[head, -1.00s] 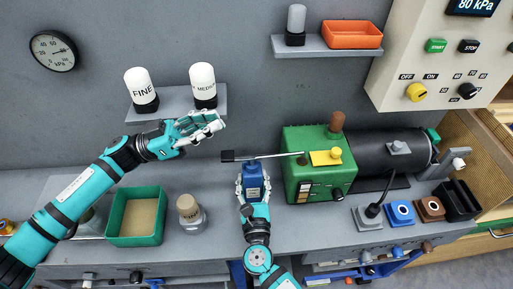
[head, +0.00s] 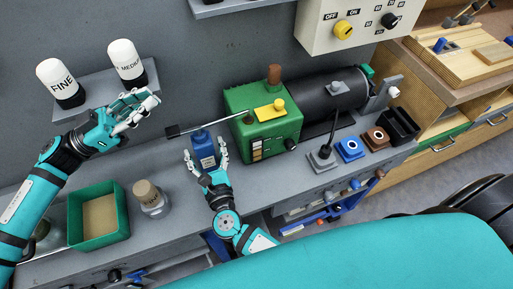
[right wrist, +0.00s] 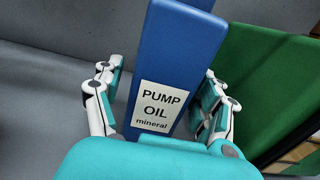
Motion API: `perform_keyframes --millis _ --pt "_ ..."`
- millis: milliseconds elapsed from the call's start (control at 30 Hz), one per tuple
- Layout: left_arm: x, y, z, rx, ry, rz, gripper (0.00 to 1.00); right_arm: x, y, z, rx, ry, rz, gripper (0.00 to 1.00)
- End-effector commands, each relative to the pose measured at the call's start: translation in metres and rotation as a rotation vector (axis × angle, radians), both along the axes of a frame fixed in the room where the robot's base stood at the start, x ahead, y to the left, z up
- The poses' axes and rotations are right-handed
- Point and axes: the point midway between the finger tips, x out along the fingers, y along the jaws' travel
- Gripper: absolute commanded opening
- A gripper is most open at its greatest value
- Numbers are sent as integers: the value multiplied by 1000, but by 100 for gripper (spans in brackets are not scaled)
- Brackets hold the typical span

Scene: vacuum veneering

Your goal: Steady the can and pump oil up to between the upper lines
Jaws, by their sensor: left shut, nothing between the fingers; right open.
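The blue can (head: 205,146) stands upright on the bench, left of the green pump (head: 262,125). In the right wrist view the can (right wrist: 178,60) has a white label reading "PUMP OIL mineral". My right gripper (head: 206,160) has its fingers on both sides of the can; in the right wrist view (right wrist: 165,105) gaps show beside it, so it is open. A rod with a black end (head: 173,131) runs from the pump leftward above the can. A small gauge window (head: 256,150) is on the pump's front; its level is too small to read. My left gripper (head: 135,108) is shut and empty, left of the can.
Bottles marked FINE (head: 57,80) and MEDIUM (head: 126,60) stand on a wall shelf. A green tray (head: 120,213) and a capped jar (head: 150,196) are on the bench. Blue (head: 350,148) and brown (head: 376,138) blocks lie right of the pump.

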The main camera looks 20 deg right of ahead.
Motion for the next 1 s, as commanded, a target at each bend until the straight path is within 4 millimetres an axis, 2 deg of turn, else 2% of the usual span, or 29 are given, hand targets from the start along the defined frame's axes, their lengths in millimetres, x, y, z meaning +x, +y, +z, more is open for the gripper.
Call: perform_keyframes --millis 167,400,600,767,1000 --pt "0 0 0 0 0 0 0 -21 0 -2 -1 4 0 74" --pt "0 0 0 0 0 0 0 -73 0 -2 -1 5 2 74" --pt "0 0 0 0 0 0 0 -106 0 -1 -2 2 1 74" --pt "0 0 0 0 0 0 0 -118 0 -1 0 1 0 74" --pt "0 0 0 0 0 0 0 -119 0 0 0 0 0 74"
